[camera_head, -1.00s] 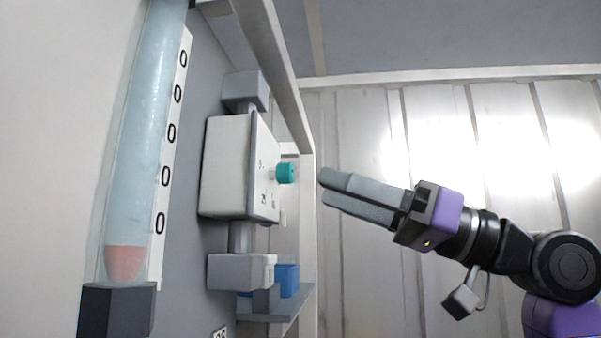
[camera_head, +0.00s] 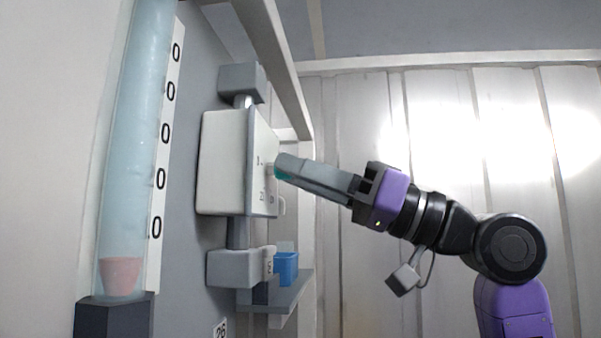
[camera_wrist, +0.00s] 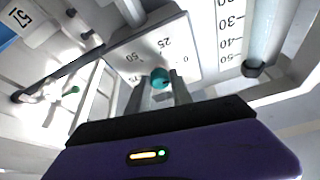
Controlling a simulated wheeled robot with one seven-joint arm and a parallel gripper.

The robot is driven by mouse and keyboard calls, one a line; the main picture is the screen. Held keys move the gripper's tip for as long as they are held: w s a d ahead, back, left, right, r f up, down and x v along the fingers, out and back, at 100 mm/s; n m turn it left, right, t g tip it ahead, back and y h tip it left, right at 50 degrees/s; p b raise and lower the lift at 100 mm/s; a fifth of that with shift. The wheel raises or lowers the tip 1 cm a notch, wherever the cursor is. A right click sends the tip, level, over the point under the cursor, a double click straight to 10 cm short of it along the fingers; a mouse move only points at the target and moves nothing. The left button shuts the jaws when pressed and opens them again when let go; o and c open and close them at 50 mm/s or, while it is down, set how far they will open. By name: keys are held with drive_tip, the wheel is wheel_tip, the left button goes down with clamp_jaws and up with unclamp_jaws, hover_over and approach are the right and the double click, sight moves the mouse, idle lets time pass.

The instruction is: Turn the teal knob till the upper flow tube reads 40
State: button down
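The teal knob (camera_head: 284,174) sits on the front face of a white box (camera_head: 224,162) and is mostly covered by my fingers in the head view. It shows clearly in the wrist view (camera_wrist: 160,78), in front of a dial face (camera_wrist: 160,48) marked 0, 25, 50 and 75. My gripper (camera_wrist: 162,84) has a finger on each side of the knob, apart from each other; I cannot tell whether they touch it. A pale blue flow tube (camera_head: 137,130) holds a reddish float (camera_head: 120,274) near its bottom end. Its scale strip (camera_head: 163,150) shows only partly legible numbers.
A grey block (camera_head: 235,268) and a blue block (camera_head: 286,268) sit below the white box, near a ledge (camera_head: 290,300). A pale frame bar (camera_head: 282,80) runs beside the box. In the wrist view, a small green part (camera_wrist: 72,90) lies to the left.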

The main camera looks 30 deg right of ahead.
drive_tip(key=shift+f+n+g+b, duration=0.1)
drive_tip(key=shift+n+g+b, duration=0.2)
drive_tip(key=shift+n+b, duration=0.25)
drive_tip(key=shift+w+d+r+n+g+y+b, duration=0.1)
drive_tip(key=shift+n+g+y+b, duration=0.45)
drive_tip(key=shift+n+g, duration=1.7)
drive_tip(key=shift+w+d+r+n+g+y+b, duration=0.1)
drive_tip(key=shift+n+g+y+b, duration=0.4)
drive_tip(key=shift+n, duration=3.35)
drive_tip(key=shift+w+r+n+g+y+b, duration=0.2)
drive_tip(key=shift+n+g+b, duration=1)
drive_tip(key=shift+n, duration=1.85)
drive_tip(key=shift+s+f+n+g+p, duration=0.1)
drive_tip(key=shift+f+n+g+p, duration=0.05)
drive_tip(key=shift+n+g+p, duration=0.15)
drive_tip(key=c, duration=1.1)
unclamp_jaws()
drive_tip(key=shift+d, duration=0.15)
drive_tip(key=b+v, duration=0.2)
drive_tip(key=v, duration=0.5)
drive_tip(key=shift+s+d, duration=0.1)
drive_tip(key=shift+d, duration=0.15)
